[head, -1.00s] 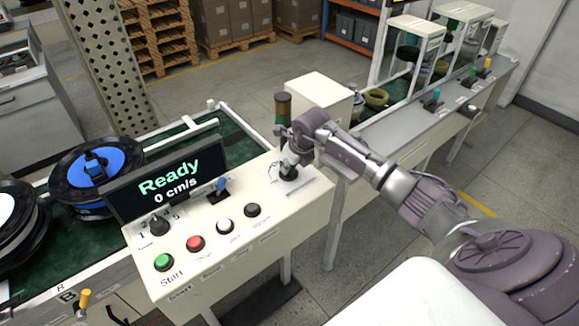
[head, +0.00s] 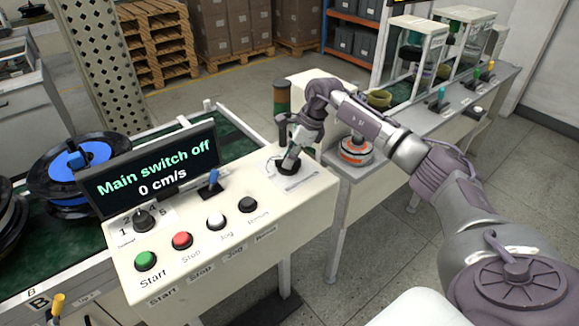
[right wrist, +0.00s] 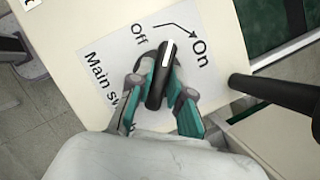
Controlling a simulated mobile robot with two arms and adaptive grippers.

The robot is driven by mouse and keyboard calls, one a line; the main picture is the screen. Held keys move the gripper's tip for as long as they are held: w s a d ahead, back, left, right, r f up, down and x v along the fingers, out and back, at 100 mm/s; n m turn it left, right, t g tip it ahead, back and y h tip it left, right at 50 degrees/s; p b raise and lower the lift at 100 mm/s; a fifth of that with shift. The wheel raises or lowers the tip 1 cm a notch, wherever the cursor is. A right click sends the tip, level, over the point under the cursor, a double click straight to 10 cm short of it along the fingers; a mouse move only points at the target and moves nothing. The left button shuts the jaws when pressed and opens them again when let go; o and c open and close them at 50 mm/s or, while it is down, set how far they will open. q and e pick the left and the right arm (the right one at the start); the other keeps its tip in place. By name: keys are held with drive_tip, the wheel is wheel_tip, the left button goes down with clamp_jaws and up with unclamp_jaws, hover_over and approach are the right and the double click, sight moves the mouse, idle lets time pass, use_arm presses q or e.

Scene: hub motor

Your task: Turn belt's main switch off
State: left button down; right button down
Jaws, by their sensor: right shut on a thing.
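The belt's main switch (right wrist: 160,78) is a black rotary knob with a white mark, on a white label with "Off" and "On". In the right wrist view its white mark tilts slightly right of upright, between the two words and close to "Off". My right gripper (right wrist: 160,98) is shut on the knob, a finger on each side. In the head view my right gripper (head: 289,164) hides most of the knob at the right end of the control panel (head: 225,262). The display (head: 150,171) reads "Main switch off" and "0 cm/s". My left gripper is not in view.
The panel also has a green start button (head: 146,261), a red stop button (head: 182,240), a white jog button (head: 215,221), a black button (head: 247,204), a rotary selector (head: 144,220) and a blue-handled lever (head: 210,185). A signal post (head: 281,100) stands behind my right gripper.

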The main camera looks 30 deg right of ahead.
drive_tip(key=n+b, duration=0.1)
drive_tip(key=n, duration=0.1)
drive_tip(key=n+g+b, duration=0.1)
drive_tip(key=n+b, duration=0.1)
drive_tip(key=shift+w+f+n+g+y, duration=0.1)
drive_tip(key=shift+w+n+g+y, duration=0.05)
drive_tip(key=shift+n+g+y, duration=0.15)
drive_tip(key=shift+n+g+b, duration=0.6)
drive_tip(key=shift+n+b, duration=0.05)
drive_tip(key=shift+n, duration=0.95)
drive_tip(key=c, duration=1.1)
unclamp_jaws()
drive_tip(key=shift+d+r, duration=0.1)
drive_tip(key=shift+r, duration=0.1)
drive_tip(key=v, duration=1.2)
drive_tip(key=shift+w, duration=0.15)
drive_tip(key=shift+f, duration=0.1)
